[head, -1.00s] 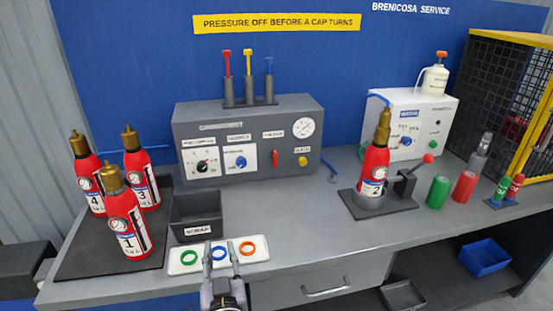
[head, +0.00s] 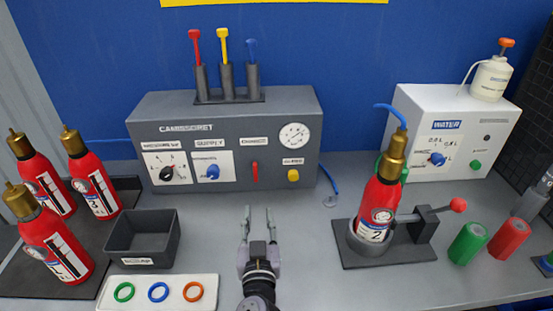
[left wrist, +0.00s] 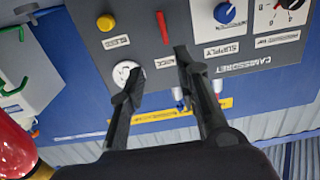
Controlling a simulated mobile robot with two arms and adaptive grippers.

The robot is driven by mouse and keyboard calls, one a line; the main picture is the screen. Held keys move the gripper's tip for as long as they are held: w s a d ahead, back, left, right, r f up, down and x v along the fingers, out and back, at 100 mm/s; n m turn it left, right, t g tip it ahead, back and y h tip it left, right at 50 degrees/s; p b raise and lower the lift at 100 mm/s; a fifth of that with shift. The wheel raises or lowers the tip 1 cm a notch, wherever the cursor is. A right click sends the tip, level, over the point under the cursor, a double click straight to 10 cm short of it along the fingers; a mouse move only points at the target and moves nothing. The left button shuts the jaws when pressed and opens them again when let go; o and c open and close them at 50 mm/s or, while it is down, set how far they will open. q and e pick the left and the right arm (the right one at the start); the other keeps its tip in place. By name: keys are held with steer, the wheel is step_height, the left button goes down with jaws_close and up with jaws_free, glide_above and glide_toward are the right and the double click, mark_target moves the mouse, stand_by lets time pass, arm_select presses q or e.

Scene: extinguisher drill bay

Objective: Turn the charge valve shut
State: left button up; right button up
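The charge valve is a red lever (head: 255,172) on the front of the grey panel box (head: 225,123). It stands upright, between the blue supply knob (head: 213,171) and the yellow knob (head: 293,175). My left gripper (head: 259,210) is open and empty over the bench in front of the panel, below the lever in the picture and apart from it. In the left wrist view the panel appears upside down, with the red lever (left wrist: 162,28) above the spread fingers (left wrist: 156,68). A finger partly covers the gauge there. My right gripper is not in view.
A grey bin (head: 142,240) and a white tray (head: 207,287) with coloured rings lie left of my gripper. Extinguisher 2 (head: 379,198) stands in a holder to the right. Several extinguishers stand at far left. The bench between gripper and panel is clear.

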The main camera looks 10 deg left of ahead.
arm_select(q)
steer(key=p, duration=0.3)
glide_toward(255, 171)
steer(key=x, duration=0.6)
steer(key=shift+r+p, duration=0.25)
steer(key=shift+p, duration=0.05)
steer(key=x, duration=0.3)
steer(key=shift+f, duration=0.15)
steer(key=shift+w, duration=0.25)
jaws_close()
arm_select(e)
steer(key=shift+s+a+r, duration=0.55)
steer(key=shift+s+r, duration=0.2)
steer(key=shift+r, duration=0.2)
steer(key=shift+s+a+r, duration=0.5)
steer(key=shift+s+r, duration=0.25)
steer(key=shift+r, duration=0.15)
